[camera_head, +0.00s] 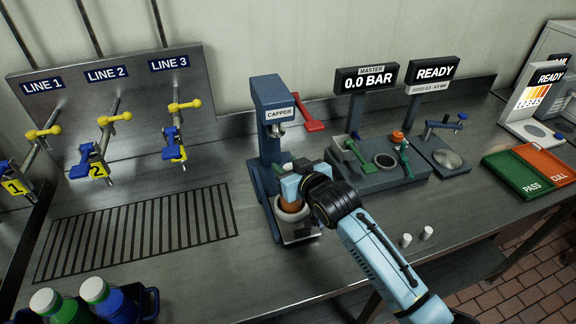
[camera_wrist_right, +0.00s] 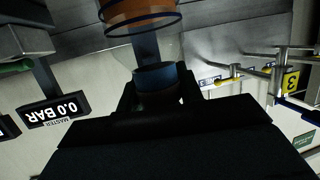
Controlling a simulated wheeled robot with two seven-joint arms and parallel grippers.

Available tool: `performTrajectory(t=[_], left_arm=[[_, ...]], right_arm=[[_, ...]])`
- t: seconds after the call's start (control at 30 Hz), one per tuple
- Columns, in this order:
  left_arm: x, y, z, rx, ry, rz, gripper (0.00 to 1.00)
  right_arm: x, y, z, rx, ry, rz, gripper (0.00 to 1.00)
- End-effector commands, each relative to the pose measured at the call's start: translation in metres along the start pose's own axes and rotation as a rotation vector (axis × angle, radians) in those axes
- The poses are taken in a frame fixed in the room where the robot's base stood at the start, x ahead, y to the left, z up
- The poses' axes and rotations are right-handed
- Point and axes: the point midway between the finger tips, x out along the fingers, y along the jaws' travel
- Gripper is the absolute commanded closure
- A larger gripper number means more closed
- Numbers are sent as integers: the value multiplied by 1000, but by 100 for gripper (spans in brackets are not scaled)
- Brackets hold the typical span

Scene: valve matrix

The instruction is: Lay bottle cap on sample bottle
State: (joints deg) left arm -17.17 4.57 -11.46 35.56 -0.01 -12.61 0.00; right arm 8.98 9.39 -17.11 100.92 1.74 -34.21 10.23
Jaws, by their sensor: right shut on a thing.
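The sample bottle (camera_head: 290,207) with amber liquid is upright at the capper's base, below the capper head. My right gripper (camera_head: 291,188) is shut on its upper part. I cannot tell whether the bottle rests on the base. Two small white caps, a near one (camera_head: 405,240) and a farther one (camera_head: 427,232), lie on the bench to the right of my arm. My left gripper is not in view.
The blue capper (camera_head: 270,130) has a red lever (camera_head: 311,122). A gauge station (camera_head: 386,160) stands to its right, with green PASS (camera_head: 522,178) and orange CULL (camera_head: 551,161) trays beyond. A drain grate (camera_head: 140,230) and a crate of capped bottles (camera_head: 90,305) are at left.

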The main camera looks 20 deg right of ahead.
Motion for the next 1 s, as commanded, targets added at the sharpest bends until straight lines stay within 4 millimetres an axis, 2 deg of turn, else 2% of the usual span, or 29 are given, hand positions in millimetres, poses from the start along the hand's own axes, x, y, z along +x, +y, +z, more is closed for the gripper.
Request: performTrajectory(t=[0.07,0.1,0.3,0.67,0.77,1.0], left_arm=[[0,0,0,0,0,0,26],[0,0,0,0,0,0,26],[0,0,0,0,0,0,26],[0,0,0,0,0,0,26],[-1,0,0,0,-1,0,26],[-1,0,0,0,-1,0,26]], right_arm=[[0,0,0,0,-1,0,85],[0,0,0,0,-1,0,61],[0,0,0,0,-1,0,38],[-6,0,1,0,-1,0,38],[-17,0,1,0,0,0,38],[-62,0,1,0,-2,-1,38]])
